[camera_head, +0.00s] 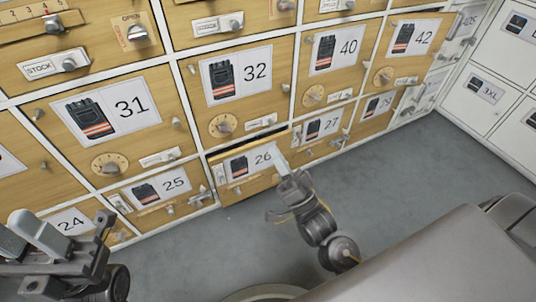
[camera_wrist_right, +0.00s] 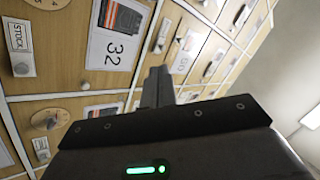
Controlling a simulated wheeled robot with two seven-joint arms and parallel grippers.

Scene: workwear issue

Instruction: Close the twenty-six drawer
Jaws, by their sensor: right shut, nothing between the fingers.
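The twenty-six drawer (camera_head: 233,190) is a wooden front in the bottom row, with a card showing a picture and "26". It stands slightly out from the cabinet, with a dark gap along its top edge. My right gripper (camera_head: 281,162) is shut and empty, its fingertips at the right part of this front. Whether they touch it I cannot tell. The right wrist view shows the shut fingers (camera_wrist_right: 157,86) pointing at the cabinet; the drawer's number is not readable there. My left gripper (camera_head: 36,236) is at the lower left, away from the drawer; its opening is unclear.
Drawer 25 (camera_head: 160,198) is to the left, drawer 27 (camera_head: 322,127) to the right and drawer 32 (camera_head: 237,84) above; these look flush. Knobs and small label holders stick out from the fronts. White lockers (camera_head: 490,100) stand at the right. The grey floor (camera_head: 400,160) in front is clear.

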